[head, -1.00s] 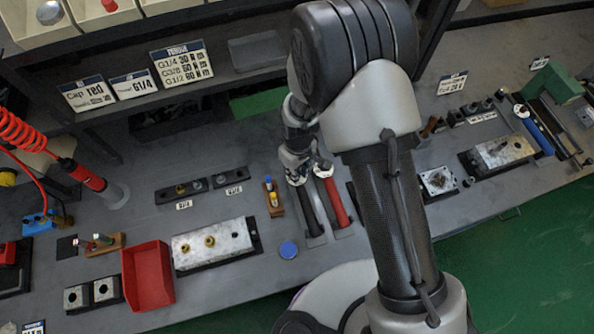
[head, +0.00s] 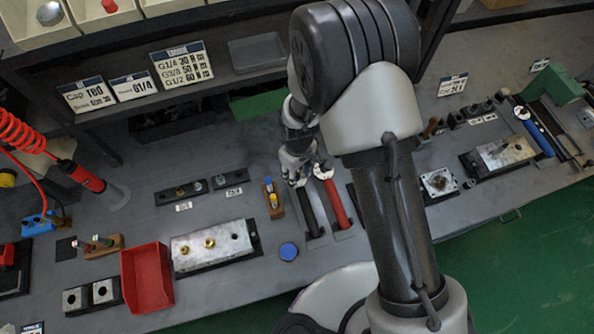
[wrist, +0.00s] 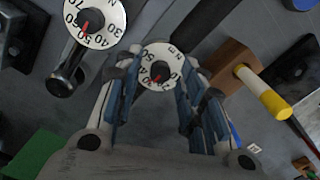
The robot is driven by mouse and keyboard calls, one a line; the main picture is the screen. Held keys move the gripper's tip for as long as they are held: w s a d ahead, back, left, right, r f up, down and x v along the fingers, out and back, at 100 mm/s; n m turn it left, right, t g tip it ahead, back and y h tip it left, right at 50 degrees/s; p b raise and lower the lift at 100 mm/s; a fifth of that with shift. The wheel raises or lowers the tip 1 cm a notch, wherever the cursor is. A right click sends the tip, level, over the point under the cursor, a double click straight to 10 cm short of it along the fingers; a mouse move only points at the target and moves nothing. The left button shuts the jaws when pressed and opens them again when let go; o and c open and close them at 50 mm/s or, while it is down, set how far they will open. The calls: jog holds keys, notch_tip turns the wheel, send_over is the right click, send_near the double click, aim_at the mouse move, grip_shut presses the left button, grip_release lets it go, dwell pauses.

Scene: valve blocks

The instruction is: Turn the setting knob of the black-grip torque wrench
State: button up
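The black-grip torque wrench (head: 312,214) lies on the bench, left of the red-grip wrench (head: 338,205) in the head view. In the wrist view its white dial (wrist: 148,77) with a black centre knob (wrist: 160,69) and red pointer sits between my fingertips. My gripper (wrist: 158,72) is open, one blue-padded finger on each side of the dial. I cannot tell whether the fingers touch it. The red-grip wrench's dial (wrist: 96,36) shows at upper left in the wrist view. In the head view my gripper (head: 296,177) is over the black wrench's dial end, mostly hiding it.
A wooden holder (head: 275,203) with a yellow-tipped tool stands close left of the black wrench; it also shows in the wrist view (wrist: 229,66).

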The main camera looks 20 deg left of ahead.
aim_at(298, 175)
notch_tip(298, 175, up, 12)
dwell(0.7)
dwell(0.5)
